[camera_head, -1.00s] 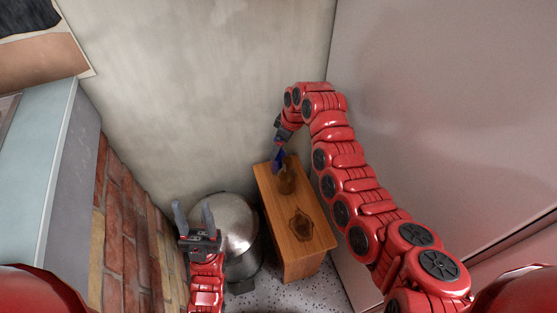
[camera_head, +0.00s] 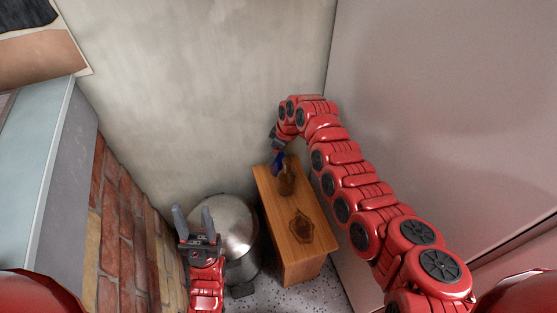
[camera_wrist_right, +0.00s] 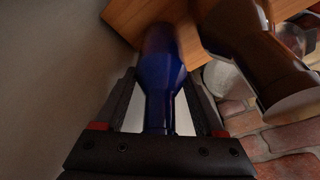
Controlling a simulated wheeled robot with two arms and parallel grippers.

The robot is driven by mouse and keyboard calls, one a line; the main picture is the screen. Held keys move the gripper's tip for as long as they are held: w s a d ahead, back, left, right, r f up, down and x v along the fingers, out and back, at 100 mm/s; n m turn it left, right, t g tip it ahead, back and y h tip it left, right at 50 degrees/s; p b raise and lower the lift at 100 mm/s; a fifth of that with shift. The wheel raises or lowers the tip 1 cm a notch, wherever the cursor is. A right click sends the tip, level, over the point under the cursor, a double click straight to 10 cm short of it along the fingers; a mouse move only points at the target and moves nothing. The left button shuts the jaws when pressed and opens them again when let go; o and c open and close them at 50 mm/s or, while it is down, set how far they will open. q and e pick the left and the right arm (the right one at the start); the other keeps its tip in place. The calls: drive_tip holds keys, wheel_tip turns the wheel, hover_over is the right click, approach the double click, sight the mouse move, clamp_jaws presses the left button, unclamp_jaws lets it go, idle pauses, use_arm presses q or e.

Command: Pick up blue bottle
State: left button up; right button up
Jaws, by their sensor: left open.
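The blue bottle (camera_head: 277,162) is at the far left corner of the wooden table. In the right wrist view the blue bottle (camera_wrist_right: 160,75) lies between my right gripper's fingers, neck toward the palm. The fingers are close to its wider body; whether they press on it cannot be told. In the head view my right gripper (camera_head: 275,148) reaches down over the bottle, partly hidden by its own arm. My left gripper (camera_head: 194,212) is open and empty, in front of the metal bin.
The wooden table (camera_head: 285,225) also bears a brown bottle (camera_head: 287,178), which shows in the right wrist view (camera_wrist_right: 245,45) beside the blue one. A metal bin (camera_head: 235,225) stands left of the table. A brick plinth (camera_head: 120,235) is at left. Walls close in behind and at right.

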drive_tip(key=c, duration=0.9)
drive_tip(key=shift+r, duration=0.15)
